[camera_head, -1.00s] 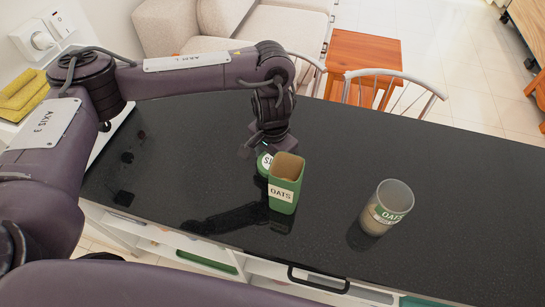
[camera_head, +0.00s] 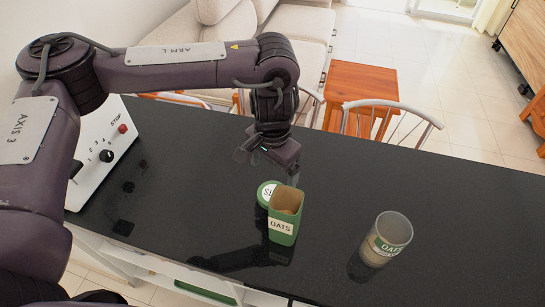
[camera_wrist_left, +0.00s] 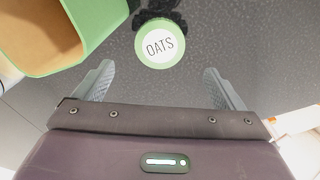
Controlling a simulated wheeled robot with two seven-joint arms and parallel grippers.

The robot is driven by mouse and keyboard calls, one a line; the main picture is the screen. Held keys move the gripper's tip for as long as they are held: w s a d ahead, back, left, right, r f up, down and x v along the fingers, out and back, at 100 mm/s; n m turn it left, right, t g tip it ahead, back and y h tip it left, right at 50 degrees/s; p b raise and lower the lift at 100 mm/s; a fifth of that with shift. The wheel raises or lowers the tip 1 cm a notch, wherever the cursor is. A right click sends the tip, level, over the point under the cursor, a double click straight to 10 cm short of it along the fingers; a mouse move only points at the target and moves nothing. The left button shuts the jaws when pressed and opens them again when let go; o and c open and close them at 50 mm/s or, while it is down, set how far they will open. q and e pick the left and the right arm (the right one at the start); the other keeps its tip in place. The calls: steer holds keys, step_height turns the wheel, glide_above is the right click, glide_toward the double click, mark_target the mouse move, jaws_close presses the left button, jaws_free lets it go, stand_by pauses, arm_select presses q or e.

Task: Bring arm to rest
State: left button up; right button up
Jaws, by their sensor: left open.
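My left gripper (camera_head: 270,160) is open and empty. It points down above the dark counter, just behind the green container. Its two spread fingers (camera_wrist_left: 158,86) show in the left wrist view with nothing between them. A round green lid with a white OATS label (camera_head: 266,194) lies flat on the counter behind the container; it also shows in the left wrist view (camera_wrist_left: 160,44), beyond the fingers. The open green container marked OATS (camera_head: 282,226) stands upright; its rim shows at the upper left of the left wrist view (camera_wrist_left: 88,22). My right gripper is out of view.
A clear OATS cup (camera_head: 388,240) with pale contents stands to the right on the counter (camera_head: 460,220). A white control box (camera_head: 104,150) with knobs is at the left. Chairs (camera_head: 392,108), an orange table (camera_head: 355,85) and a sofa (camera_head: 290,35) stand behind. The counter's right side is clear.

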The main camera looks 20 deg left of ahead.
arm_select(q)
steer(key=shift+r, duration=1.7)
